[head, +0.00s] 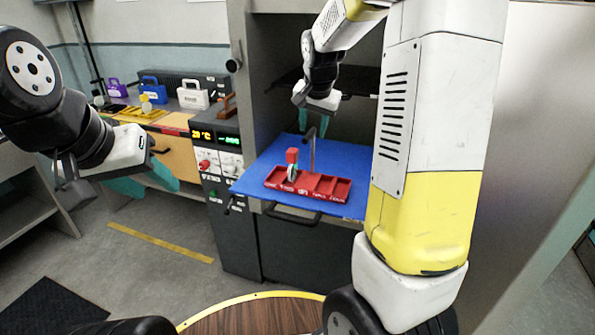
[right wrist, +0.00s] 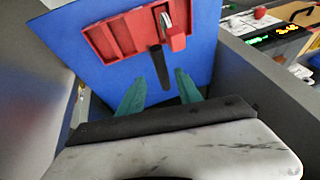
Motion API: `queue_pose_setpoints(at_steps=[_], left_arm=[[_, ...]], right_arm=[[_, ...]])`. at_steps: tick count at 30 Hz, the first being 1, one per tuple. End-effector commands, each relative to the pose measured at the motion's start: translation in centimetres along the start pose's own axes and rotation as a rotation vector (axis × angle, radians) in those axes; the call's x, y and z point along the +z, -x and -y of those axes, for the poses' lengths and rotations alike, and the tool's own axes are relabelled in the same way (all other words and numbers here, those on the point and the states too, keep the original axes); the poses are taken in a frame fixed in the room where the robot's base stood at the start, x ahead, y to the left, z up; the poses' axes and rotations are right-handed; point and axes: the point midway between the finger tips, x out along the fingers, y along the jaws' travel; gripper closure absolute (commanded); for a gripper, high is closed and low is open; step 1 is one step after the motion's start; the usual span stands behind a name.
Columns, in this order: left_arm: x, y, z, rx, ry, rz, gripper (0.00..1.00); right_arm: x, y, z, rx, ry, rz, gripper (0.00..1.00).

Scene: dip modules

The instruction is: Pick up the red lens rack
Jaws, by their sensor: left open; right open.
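A red tray (head: 329,187) with several compartments and white lettering on its front lies on a blue surface. A small upright piece with a red block on top (head: 292,156) and a pale, greenish body stands in its left part. I cannot tell whether tray or piece is the red lens rack. The right wrist view shows the tray (right wrist: 110,38) and the red block (right wrist: 177,40) beyond the fingertips. My right gripper (head: 318,122) is open and empty, above and behind the tray, apart from it. My left gripper (head: 145,186) is open and empty, far left of the tray.
Grey cabinet walls flank the blue surface (head: 262,172). A control panel (head: 215,160) is at left. Purple, blue (head: 153,90) and white (head: 193,96) handled items stand on a back bench.

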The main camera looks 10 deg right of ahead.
Motion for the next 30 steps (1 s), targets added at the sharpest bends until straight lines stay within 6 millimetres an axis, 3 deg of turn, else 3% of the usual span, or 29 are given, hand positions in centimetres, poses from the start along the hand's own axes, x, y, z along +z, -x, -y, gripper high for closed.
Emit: queue_pose_setpoints(at_steps=[7, 16, 23, 30], left_arm=[[0.0, 0.0, 0.0, 0.000, 0.000, 0.000, 0.53], [0.0, 0.0, 0.0, 0.000, 0.000, 0.000, 0.53], [0.0, 0.0, 0.0, 0.000, 0.000, 0.000, 0.53], [0.0, 0.0, 0.0, 0.000, 0.000, 0.000, 0.53]], right_arm=[[0.0, -3.6, 0.5, 0.001, 0.001, 0.001, 0.59], [0.0, -4.1, 0.5, 0.000, 0.002, 0.000, 0.59], [0.0, -4.1, 0.5, -0.001, 0.002, 0.000, 1.00], [0.0, -4.1, 0.5, -0.001, 0.002, 0.000, 1.00]])
